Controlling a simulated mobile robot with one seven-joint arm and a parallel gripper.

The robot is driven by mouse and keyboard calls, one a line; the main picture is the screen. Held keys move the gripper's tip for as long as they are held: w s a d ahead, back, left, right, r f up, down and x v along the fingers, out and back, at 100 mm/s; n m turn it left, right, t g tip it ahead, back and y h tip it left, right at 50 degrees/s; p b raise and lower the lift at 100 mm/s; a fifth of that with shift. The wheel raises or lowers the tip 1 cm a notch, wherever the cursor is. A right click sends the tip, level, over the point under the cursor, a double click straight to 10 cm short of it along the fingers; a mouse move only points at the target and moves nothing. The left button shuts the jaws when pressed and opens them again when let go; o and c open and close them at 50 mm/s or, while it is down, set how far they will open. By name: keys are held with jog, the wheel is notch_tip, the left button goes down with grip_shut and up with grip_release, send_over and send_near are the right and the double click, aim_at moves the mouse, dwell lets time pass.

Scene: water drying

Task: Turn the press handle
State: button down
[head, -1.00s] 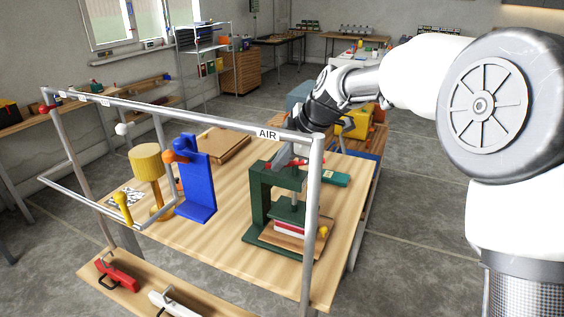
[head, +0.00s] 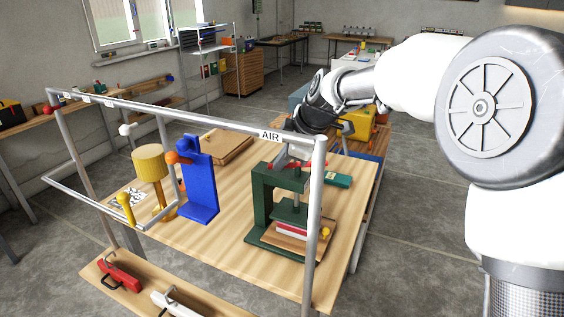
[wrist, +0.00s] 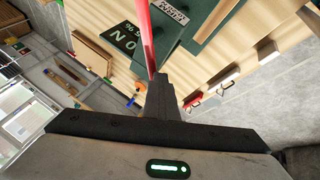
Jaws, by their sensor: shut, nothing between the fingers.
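The green press (head: 262,205) stands on the near right of the wooden table, partly behind the rail post. Its red handle (head: 270,166) sits at the top of the screw, largely hidden by my gripper and the rail. In the wrist view, the red handle (wrist: 147,35) is a long bar running up from the fingertips, over the green press top (wrist: 185,22). My gripper (wrist: 160,84) is shut and empty, its fingers close beside the bar; I cannot tell whether they touch. In the head view my gripper (head: 298,149) is above the press.
A metal rail (head: 200,118) marked AIR crosses in front of the press. A blue stand (head: 199,185) and a yellow lamp-like object (head: 149,165) stand to the left. A wooden board (head: 224,146) lies behind. The table between stand and press is clear.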

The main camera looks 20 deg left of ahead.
aim_at(276, 174)
jog(key=m+t, duration=0.1)
jog(key=m, duration=0.1)
jog(key=w+a+m+h+p, duration=0.1)
jog(key=m, duration=0.1)
jog(key=w+a+m+t+h+p, duration=0.1)
jog(key=shift+a+r+m+t, duration=0.1)
jog(key=shift+a+m+t, duration=0.05)
jog(key=shift+m+t, duration=0.2)
jog(key=m, duration=0.1)
jog(key=w+m+h, duration=0.1)
jog(key=m+h+p, duration=0.1)
jog(key=shift+w+a+m+t, duration=0.25)
jog(key=shift+w+m+t, duration=0.1)
jog(key=shift+w, duration=0.05)
jog(key=shift+w+d+p, duration=0.1)
jog(key=shift+w+p, duration=0.35)
jog(key=shift+w, duration=0.35)
